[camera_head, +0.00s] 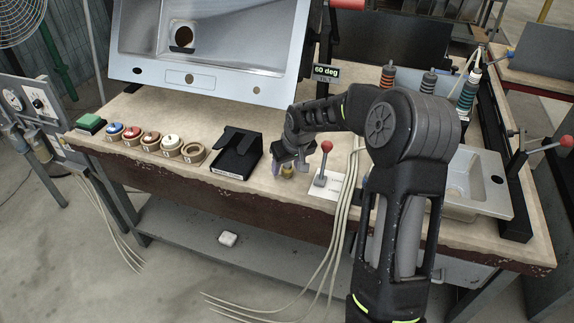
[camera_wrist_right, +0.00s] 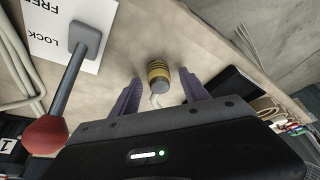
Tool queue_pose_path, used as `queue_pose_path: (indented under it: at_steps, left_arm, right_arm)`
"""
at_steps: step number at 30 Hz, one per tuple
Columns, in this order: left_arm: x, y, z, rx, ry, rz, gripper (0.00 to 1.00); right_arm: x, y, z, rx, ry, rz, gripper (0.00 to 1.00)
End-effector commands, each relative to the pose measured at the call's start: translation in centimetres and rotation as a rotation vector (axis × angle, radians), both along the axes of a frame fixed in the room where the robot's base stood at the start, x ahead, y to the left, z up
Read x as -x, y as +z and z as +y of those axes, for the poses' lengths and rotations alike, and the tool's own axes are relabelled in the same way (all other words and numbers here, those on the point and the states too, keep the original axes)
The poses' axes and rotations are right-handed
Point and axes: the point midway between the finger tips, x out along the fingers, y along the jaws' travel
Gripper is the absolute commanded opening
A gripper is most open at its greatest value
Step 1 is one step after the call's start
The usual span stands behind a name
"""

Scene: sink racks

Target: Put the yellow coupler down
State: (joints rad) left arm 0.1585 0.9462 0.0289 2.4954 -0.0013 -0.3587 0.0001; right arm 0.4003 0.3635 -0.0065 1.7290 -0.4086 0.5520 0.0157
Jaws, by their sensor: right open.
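The yellow coupler (camera_head: 287,170) is a small yellow and dark banded cylinder on the bench top near its front edge. In the right wrist view the coupler (camera_wrist_right: 158,76) lies between and just beyond the fingertips, with a visible gap to each finger. My right gripper (camera_head: 284,166) is low over the bench at the coupler, and its two purple fingers are apart in the wrist view (camera_wrist_right: 161,88). The head view shows the coupler small and partly hidden by the gripper. My left gripper is in neither view.
A red-knobbed lever (camera_head: 322,165) stands right beside the gripper on a white lock/free plate. A black angled box (camera_head: 237,153) is to the left, beyond it several round holders with coloured tops (camera_head: 151,141). A steel sink (camera_head: 205,45) stands behind. Pale cables (camera_head: 345,200) hang over the front edge.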

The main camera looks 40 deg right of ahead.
Motion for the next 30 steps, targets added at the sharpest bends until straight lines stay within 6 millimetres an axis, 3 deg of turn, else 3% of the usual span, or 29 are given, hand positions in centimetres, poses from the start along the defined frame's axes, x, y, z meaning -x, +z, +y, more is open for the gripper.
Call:
queue_pose_path:
  at_steps: [8, 24, 30]
  left_arm:
    - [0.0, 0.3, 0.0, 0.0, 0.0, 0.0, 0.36]
    - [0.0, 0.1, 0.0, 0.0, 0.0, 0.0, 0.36]
    - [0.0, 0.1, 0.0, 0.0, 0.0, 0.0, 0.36]
  right_arm:
    - [0.2, 1.0, 0.0, 0.001, 0.0, -0.003, 0.53]
    - [3.9, 10.1, 0.8, 0.0, -0.001, -0.003, 0.53]
    - [4.5, 11.4, 1.0, 0.0, 0.0, 0.0, 0.53]
